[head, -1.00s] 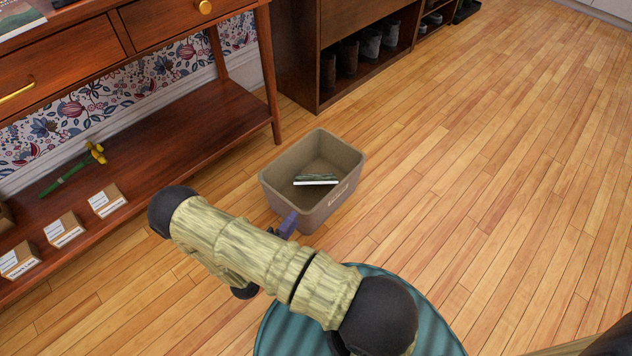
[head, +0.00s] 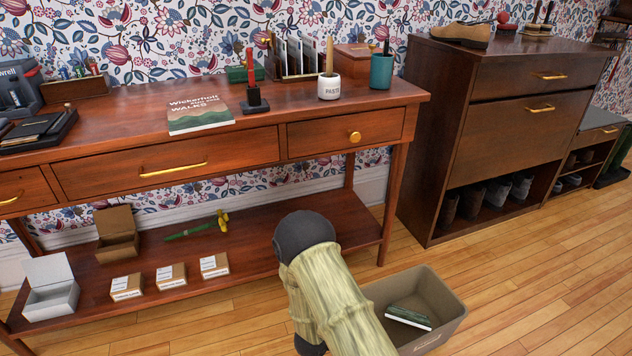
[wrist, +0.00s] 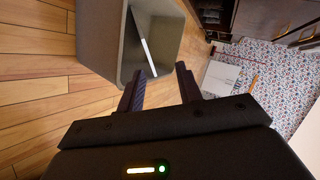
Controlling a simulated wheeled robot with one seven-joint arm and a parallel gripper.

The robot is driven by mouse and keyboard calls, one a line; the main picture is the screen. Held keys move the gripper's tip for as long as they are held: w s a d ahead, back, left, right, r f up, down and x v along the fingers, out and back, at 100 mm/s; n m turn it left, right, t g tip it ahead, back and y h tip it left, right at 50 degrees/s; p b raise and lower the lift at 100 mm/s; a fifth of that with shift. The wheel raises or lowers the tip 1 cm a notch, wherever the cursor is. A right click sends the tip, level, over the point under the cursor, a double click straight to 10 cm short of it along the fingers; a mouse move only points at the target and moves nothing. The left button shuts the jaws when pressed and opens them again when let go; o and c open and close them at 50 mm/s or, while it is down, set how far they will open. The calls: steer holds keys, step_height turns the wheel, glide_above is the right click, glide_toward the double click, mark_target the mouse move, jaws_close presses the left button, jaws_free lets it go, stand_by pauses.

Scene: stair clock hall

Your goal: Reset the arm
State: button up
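My arm shows at the lower middle of the head view, in front of the desk; the gripper itself is out of that view. In the wrist view my gripper (wrist: 160,88) has its two fingers apart with nothing between them. Beyond the fingers is the grey-brown bin (wrist: 185,32), which also stands on the floor in the head view (head: 448,318). A dark green book (head: 409,317) lies inside the bin, and its pale edge shows in the wrist view (wrist: 142,46).
The wooden desk (head: 230,150) has a lower shelf with small boxes (head: 171,276) and a green-and-yellow item (head: 200,229). A shoe cabinet (head: 490,120) stands to the right. Wooden floor (head: 560,275) is clear at the lower right.

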step_height(320, 180, up, 20)
steer(key=a+n+g+y+p, duration=0.1)
steer(key=a+n+y+p, duration=0.2)
steer(key=n+y+p, duration=0.6)
steer(key=s+d+r+n+g+p, duration=0.2)
steer(key=s+d+r+n, duration=0.1)
steer(key=s+r+n, duration=0.55)
steer(key=s+d+r+n+g+p, duration=0.2)
steer(key=s+d+r+n, duration=0.1)
steer(key=s+r+n, duration=0.5)
step_height(320, 180, up, 38)
steer(key=w+p, duration=0.1)
steer(key=p, duration=3.5)
steer(key=shift+f+m, duration=0.15)
steer(key=shift+m, duration=0.3)
steer(key=shift+d, duration=0.15)
